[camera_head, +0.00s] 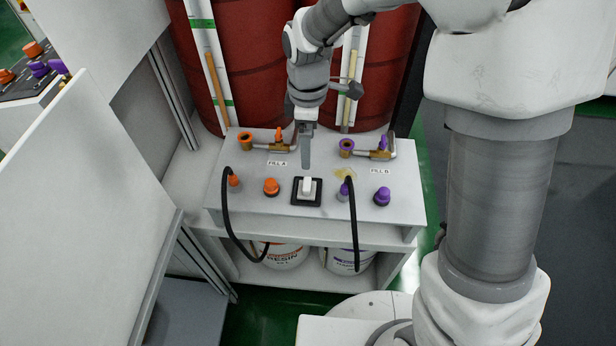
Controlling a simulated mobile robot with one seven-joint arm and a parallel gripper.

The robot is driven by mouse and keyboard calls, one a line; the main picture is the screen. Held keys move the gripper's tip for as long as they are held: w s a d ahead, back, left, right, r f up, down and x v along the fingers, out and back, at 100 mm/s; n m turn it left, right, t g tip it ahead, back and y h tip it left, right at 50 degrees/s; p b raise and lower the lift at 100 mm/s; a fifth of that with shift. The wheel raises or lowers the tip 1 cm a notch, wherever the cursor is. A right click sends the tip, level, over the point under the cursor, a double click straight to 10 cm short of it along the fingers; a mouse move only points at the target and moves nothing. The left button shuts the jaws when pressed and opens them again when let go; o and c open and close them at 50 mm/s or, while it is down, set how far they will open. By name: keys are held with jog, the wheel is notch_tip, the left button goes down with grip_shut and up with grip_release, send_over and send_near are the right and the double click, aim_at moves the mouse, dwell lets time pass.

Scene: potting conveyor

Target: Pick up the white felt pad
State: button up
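A small white piece (306,186), which looks like the white felt pad, stands in a black square holder (297,202) on the light grey bench top. Its upper end lies just under my gripper. My gripper (306,166) points straight down over the holder. Its fingers show edge-on as one narrow grey strip, so I cannot tell whether they are open or shut, or whether they touch the white piece.
An orange knob (271,187) and a purple knob (382,196) flank the holder. Black hoses (226,215) arch over the bench front. Brass valves (276,147) stand behind, before red drums (250,60). A yellowish stain (346,174) lies right of the holder.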

jog(key=b, duration=0.1)
send_over(307, 183)
jog(key=f, duration=0.9)
jog(key=shift+s+d+f, duration=0.15)
jog(key=shift+s+f, duration=0.1)
jog(key=f, duration=0.5)
jog(key=shift+w+b, duration=0.2)
jog(key=shift+b, duration=0.1)
jog(key=c, duration=1.4)
